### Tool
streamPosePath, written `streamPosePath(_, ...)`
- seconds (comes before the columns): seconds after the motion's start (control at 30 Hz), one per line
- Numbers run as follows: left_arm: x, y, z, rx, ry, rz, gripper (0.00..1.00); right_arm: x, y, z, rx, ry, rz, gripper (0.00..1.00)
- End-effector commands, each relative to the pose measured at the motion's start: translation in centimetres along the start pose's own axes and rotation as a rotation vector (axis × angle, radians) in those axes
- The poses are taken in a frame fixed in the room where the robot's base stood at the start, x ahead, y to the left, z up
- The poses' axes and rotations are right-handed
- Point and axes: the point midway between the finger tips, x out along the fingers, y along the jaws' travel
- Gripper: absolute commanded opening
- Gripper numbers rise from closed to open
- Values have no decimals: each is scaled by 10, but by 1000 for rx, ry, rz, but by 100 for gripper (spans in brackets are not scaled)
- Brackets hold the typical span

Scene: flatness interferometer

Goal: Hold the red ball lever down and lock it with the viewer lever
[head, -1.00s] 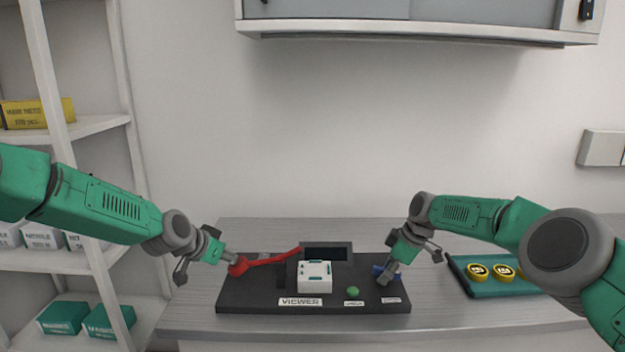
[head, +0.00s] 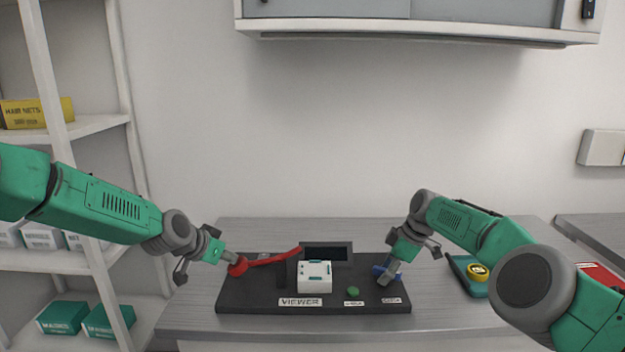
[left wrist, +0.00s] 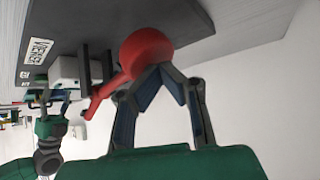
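The dark interferometer base (head: 240,297) sits on the bench. A red lever (head: 275,260) slopes down left to its red ball (head: 238,267). My left gripper (head: 232,260) is at the ball. In the left wrist view, its fingertips (left wrist: 161,68) come together against the near side of the red ball (left wrist: 146,52), not around it. A white block (head: 314,277) stands behind the VIEWER label (head: 300,302). My right gripper (head: 386,278) points down at a blue lever (head: 378,270) on the right of the base, partly covering it. Its finger gap is too small to judge.
A green knob (head: 353,292) and a dark screen (head: 326,252) are on the base. A teal tray (head: 468,280) with a yellow round piece (head: 478,271) lies right, partly behind my right arm. Shelves stand left. A cabinet (head: 420,22) hangs above. The bench left of the base is clear.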

Motion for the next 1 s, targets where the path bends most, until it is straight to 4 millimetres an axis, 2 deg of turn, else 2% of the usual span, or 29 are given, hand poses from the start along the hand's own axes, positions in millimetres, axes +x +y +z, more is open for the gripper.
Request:
streamPosePath(0.17, 1, 2, 2, 0, -5, 4, 0, -2, 0, -1, -1, 0, 0, 33)
streamPosePath(0.8, 1, 2, 3, 0, -6, 5, 0, -47, -2, -19, 0, 1, -1, 33)
streamPosePath(1.0, 1, 2, 3, 0, -6, 5, 0, -52, -3, -21, 1, 0, -2, 33)
